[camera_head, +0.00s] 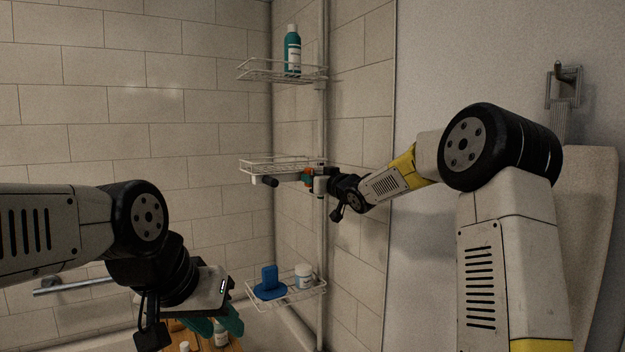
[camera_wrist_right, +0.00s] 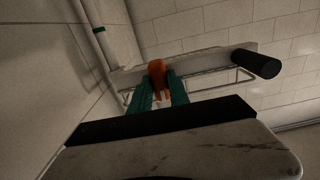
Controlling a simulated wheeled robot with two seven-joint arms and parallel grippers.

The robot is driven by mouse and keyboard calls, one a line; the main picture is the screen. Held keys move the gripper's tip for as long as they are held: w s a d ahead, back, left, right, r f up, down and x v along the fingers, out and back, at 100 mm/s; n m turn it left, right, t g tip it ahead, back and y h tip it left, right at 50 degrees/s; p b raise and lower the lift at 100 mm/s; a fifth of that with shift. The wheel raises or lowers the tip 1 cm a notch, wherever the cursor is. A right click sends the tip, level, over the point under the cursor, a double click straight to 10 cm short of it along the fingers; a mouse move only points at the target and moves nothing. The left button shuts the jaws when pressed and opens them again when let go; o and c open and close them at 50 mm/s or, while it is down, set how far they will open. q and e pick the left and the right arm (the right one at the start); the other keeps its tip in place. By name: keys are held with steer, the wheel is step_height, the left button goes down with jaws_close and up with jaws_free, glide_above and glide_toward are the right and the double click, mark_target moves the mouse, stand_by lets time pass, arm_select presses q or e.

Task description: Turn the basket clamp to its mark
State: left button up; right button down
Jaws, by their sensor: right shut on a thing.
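The middle wire basket (camera_head: 285,163) hangs on the vertical corner pole (camera_head: 320,120). At its front is the basket clamp, with an orange part (camera_wrist_right: 157,70) and a pale bar ending in a black cylindrical grip (camera_wrist_right: 255,63); this grip also shows in the head view (camera_head: 271,181). My right gripper (camera_head: 309,178) reaches in from the right. In the wrist view its green fingers (camera_wrist_right: 160,90) are shut on the orange part. A dark green band (camera_wrist_right: 99,30) is on the pole. My left gripper (camera_head: 222,322) is low at left; its finger opening is unclear.
An upper basket (camera_head: 258,75) holds a teal bottle (camera_head: 292,50). A lower basket (camera_head: 300,297) holds a blue item (camera_head: 269,283) and a white jar (camera_head: 303,276). A wooden surface with small bottles is below my left gripper. A grab bar (camera_head: 75,284) is at left.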

steer(key=c, duration=1.4)
jaws_free()
steer(key=shift+r, duration=0.25)
steer(key=shift+o, duration=0.8)
steer(key=shift+f, duration=0.15)
steer(key=v, duration=0.8)
steer(key=s+d+f+m+g+h, duration=0.1)
steer(key=s+d+f+m+h, duration=0.1)
steer(key=s+d+h, duration=0.45)
steer(key=s+d+f+m+g+h, duration=0.1)
steer(key=s+d+f+m+g, duration=0.15)
steer(key=s, duration=0.65)
steer(key=s+f+g, duration=0.3)
steer(key=s+f, duration=0.2)
steer(key=s, duration=0.7)
steer(key=s+d+f+g, duration=0.1)
steer(key=s+f+g, duration=0.2)
steer(key=s, duration=0.9)
step_height(320, 180, down, 2)
steer(key=shift+s+f+m+y, duration=0.2)
steer(key=shift+s+m+y, duration=0.15)
steer(key=shift+s, duration=0.05)
